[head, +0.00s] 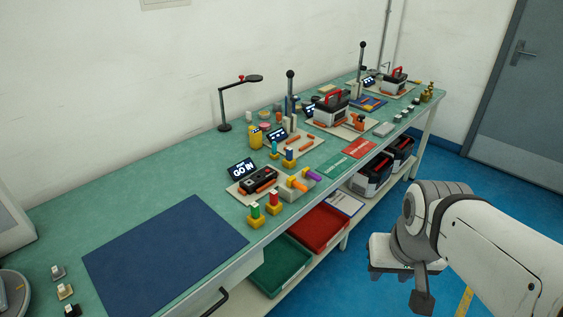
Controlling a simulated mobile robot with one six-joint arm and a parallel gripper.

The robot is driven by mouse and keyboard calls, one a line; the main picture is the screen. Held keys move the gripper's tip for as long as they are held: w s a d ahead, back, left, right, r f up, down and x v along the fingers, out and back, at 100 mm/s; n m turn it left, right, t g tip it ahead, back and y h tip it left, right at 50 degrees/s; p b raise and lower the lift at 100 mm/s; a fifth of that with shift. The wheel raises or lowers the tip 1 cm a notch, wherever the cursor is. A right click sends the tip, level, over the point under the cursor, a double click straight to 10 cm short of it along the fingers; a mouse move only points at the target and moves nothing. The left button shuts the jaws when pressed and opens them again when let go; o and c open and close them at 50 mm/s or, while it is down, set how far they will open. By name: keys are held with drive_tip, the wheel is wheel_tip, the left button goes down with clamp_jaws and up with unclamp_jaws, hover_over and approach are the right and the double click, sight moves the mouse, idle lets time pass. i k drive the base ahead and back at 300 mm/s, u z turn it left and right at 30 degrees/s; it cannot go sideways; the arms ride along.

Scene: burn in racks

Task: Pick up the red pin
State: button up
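The red pin (274,197) stands upright in a small yellow block near the front edge of the green bench. A green pin (254,211) stands in a similar yellow block just to its left. My gripper (400,272) is at the lower right, beyond the bench's front edge and over the blue floor, well apart from the red pin.
A black device with a "GO IN" screen (242,168) stands behind the pins. A dark blue mat (165,255) lies bare at left. Green (282,266) and red (318,229) trays sit below the bench top.

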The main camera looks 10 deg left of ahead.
sight(273, 194)
drive_tip(key=i, duration=1)
drive_tip(key=u, duration=0.1)
